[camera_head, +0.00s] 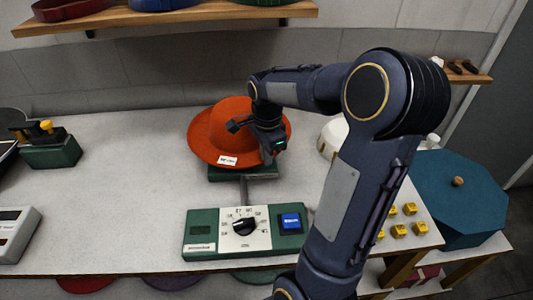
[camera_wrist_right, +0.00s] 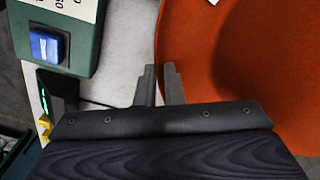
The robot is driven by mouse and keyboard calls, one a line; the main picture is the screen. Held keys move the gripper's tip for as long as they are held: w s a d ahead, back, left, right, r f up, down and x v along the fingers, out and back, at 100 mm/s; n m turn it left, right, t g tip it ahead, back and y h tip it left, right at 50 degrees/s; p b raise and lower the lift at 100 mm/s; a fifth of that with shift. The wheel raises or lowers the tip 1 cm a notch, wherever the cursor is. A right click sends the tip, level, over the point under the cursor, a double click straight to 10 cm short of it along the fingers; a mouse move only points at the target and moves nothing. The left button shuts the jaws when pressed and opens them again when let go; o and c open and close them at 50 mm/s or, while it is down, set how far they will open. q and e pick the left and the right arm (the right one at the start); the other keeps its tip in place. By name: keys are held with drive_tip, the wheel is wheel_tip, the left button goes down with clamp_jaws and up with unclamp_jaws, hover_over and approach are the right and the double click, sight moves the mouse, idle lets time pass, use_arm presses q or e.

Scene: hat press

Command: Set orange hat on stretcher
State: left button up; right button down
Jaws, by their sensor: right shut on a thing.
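The orange hat (camera_head: 212,133) is at the middle of the table, brim tilted toward me, with a white label on the brim. Under it shows a green base (camera_head: 240,174), joined by a grey bar to a green control box (camera_head: 202,232) with a dial and blue button; I take this to be the stretcher. My right gripper (camera_head: 262,142) is shut on the right part of the hat's brim. In the right wrist view, the fingers (camera_wrist_right: 161,84) pinch the brim edge of the hat (camera_wrist_right: 285,65). Whether the hat rests on the base is hidden. My left gripper is not in view.
A white rounded thing (camera_head: 332,138) stands right of the hat, partly behind my arm. Yellow blocks (camera_head: 399,230) and a teal octagonal box (camera_head: 455,190) are at right. A green device with yellow knobs (camera_head: 50,152) is at left. A wooden shelf (camera_head: 215,11) hangs above.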

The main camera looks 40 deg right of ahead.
drive_tip(key=shift+f+b, duration=0.55)
drive_tip(key=shift+f, duration=0.2)
drive_tip(key=c, duration=1.5)
unclamp_jaws()
wheel_tip(320, 180, up, 8)
drive_tip(key=shift+s+f, duration=0.1)
